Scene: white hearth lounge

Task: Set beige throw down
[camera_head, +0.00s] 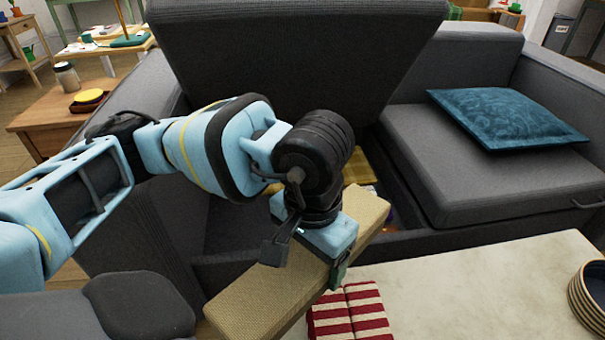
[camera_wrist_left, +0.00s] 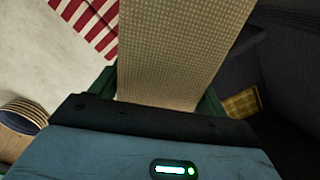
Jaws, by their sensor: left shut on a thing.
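The beige throw (camera_head: 268,292) is a folded, long block with a woven texture. My left gripper (camera_head: 338,272) is shut across it and holds it, tilted, in front of the opened grey sofa, by the edge of the pale table. In the left wrist view the throw (camera_wrist_left: 180,45) runs between the green fingers of the gripper (camera_wrist_left: 160,95) and away from the wrist. My arm hides part of the throw in the head view. My right gripper is not in view.
The sofa's seat lid (camera_head: 290,50) is raised over a storage space, where a yellow folded cloth (camera_head: 358,170) shows. A red-and-white striped cloth (camera_head: 352,312) and stacked bowls (camera_head: 590,298) sit on the pale table (camera_head: 480,290). Its middle is clear. A blue cushion (camera_head: 508,117) lies on the right seat.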

